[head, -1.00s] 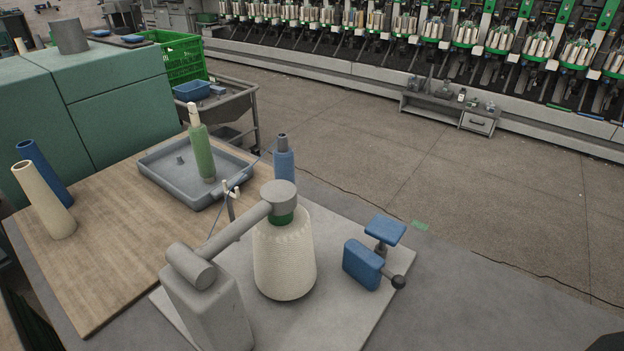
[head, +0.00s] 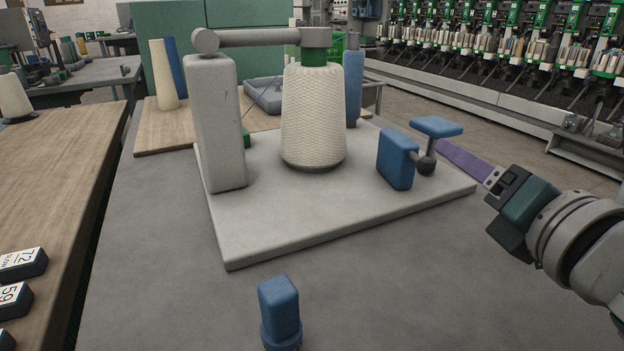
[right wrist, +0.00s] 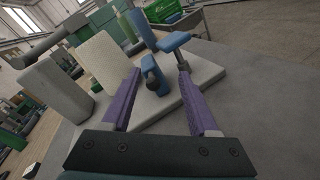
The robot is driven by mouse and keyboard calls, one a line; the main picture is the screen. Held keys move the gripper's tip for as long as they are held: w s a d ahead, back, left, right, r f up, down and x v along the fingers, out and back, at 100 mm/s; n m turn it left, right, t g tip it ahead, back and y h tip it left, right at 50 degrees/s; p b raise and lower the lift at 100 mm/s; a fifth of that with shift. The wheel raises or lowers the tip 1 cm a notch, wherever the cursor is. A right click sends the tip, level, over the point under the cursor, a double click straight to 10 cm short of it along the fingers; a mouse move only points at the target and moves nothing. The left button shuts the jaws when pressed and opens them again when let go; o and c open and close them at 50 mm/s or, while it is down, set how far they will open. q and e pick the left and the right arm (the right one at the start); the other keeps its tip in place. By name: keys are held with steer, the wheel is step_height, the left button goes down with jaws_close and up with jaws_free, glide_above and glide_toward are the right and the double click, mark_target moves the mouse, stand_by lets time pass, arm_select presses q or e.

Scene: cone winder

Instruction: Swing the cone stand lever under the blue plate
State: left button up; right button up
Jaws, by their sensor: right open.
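The cone stand lever ends in a dark ball knob (head: 425,167), on a short rod from an upright blue block (head: 397,160). The small blue plate (head: 437,126) sits above and behind the knob on a thin dark post; the knob is not directly under it. My right gripper (head: 442,147) reaches in from the right with purple fingers, beside the knob. In the right wrist view its open fingers (right wrist: 159,72) straddle the knob (right wrist: 151,75), apart from it as far as I can tell. The plate (right wrist: 176,41) shows just beyond the right finger. My left gripper is out of view.
A cream yarn cone (head: 314,118) stands on the grey base slab (head: 260,240) under a grey arm (head: 260,37) from a grey post (head: 220,125). A blue block on a round base (head: 279,305) stands in front. The grey table between is clear.

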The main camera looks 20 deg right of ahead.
mark_target(404, 149)
steer(key=n, duration=0.1)
steer(key=f+n, duration=0.1)
steer(key=f+n+b, duration=0.1)
steer(key=shift+w+a+f+t+y, duration=0.25)
steer(key=shift+w+a+t+y, duration=0.1)
steer(key=shift+w+t+y, duration=0.05)
steer(key=n, duration=0.1)
steer(key=n+y+b, duration=0.1)
steer(key=shift+w+a+f+n+t, duration=0.2)
steer(key=shift+w+a+n+t, duration=0.1)
steer(key=shift+a, duration=0.1)
steer(key=shift+w+r, duration=0.1)
steer(key=shift+w, duration=0.2)
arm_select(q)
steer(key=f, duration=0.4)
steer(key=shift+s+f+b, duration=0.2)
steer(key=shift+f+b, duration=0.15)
arm_select(e)
steer(key=w, duration=0.9)
steer(key=shift+d, duration=0.4)
steer(key=shift+c, duration=0.2)
jaws_close()
